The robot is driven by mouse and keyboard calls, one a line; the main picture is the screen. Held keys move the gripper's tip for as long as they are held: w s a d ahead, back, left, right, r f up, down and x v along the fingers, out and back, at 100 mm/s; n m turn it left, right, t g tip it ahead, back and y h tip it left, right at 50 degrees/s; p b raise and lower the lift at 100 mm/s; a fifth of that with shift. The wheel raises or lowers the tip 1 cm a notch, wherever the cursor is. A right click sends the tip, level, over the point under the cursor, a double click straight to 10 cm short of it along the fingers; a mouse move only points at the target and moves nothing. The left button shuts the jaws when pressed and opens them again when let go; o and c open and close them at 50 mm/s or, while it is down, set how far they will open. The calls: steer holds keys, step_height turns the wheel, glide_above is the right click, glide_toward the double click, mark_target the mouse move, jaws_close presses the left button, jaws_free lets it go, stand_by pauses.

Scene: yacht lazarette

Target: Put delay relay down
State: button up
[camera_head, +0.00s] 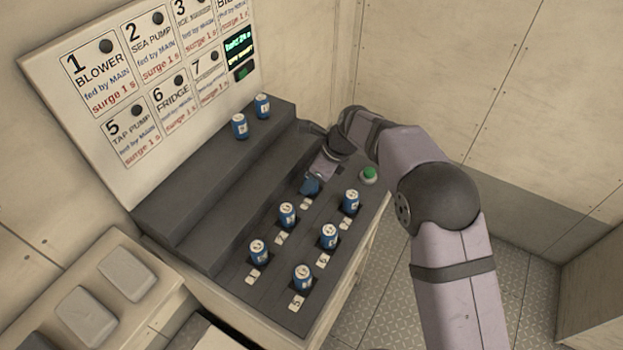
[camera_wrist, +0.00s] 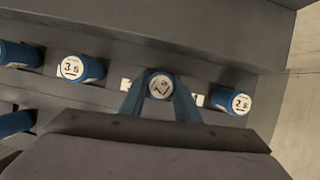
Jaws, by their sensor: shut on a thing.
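My gripper (camera_head: 312,180) is shut on a blue delay relay (camera_head: 310,187), a small cylinder with a pale marked top. In the wrist view, a relay marked 3 s (camera_wrist: 82,68) is at left and one marked 2 s (camera_wrist: 232,101) at right, both apart from my fingers.
Several similar relays, such as this one (camera_head: 287,214), stand close by in two tagged rows. Two more (camera_head: 239,126) stand on the upper step. A green button (camera_head: 369,175) is right of my gripper. A panel of numbered cards (camera_head: 150,75) rises behind the steps.

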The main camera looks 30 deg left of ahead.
steer(key=shift+f, duration=0.15)
steer(key=o, duration=1.2)
steer(key=b+v, duration=0.2)
steer(key=v, duration=1)
steer(key=shift+r, duration=0.25)
